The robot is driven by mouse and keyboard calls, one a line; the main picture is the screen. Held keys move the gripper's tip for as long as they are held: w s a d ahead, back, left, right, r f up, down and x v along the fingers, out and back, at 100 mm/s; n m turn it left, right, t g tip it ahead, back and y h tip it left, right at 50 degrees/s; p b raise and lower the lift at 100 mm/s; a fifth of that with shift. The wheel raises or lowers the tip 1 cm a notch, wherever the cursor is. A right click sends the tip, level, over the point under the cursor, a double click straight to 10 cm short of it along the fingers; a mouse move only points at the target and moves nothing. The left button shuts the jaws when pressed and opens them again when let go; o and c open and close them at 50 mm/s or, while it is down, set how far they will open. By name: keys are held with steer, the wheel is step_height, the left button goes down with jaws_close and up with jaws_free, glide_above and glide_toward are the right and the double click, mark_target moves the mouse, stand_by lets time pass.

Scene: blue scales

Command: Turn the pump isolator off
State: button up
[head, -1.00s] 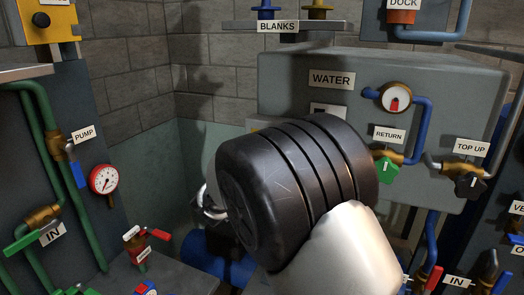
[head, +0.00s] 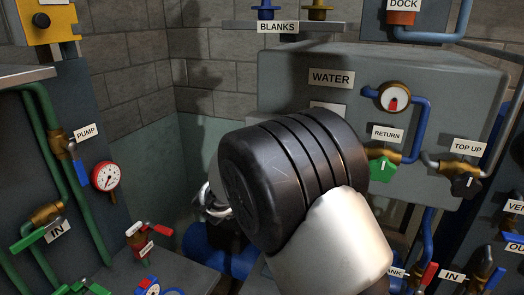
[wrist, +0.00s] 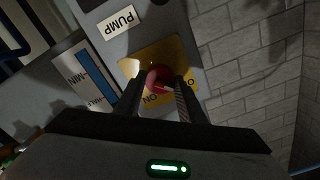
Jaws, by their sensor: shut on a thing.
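The pump isolator is a round red knob (wrist: 155,78) on a yellow plate (wrist: 168,50), beside a white PUMP label (wrist: 120,21) in the wrist view. The knob's pale pointer lies toward the right, roughly toward a letter O at the plate's right edge. ON is lettered at the plate's lower edge, and part of the lettering is hidden by a finger. My gripper (wrist: 158,88) is shut on the red knob, one dark finger on each side. In the head view my own arm fills the middle, and I cannot make out the fingers or this knob there.
A blue-and-white MIN gauge (wrist: 95,85) is left of the plate in the wrist view. In the head view, a PUMP-labelled valve with a blue handle (head: 79,172) and a red-rimmed gauge (head: 106,176) stand left. The grey WATER cabinet (head: 440,85) is behind my arm.

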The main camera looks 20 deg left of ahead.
steer(key=shift+f, duration=0.1)
steer(key=o, duration=1)
steer(key=shift+o, duration=0.2)
steer(key=s+a+b, duration=0.1)
steer(key=s+b, duration=0.1)
steer(key=s, duration=1.5)
steer(key=shift+s+a, duration=0.15)
steer(key=shift+s, duration=0.05)
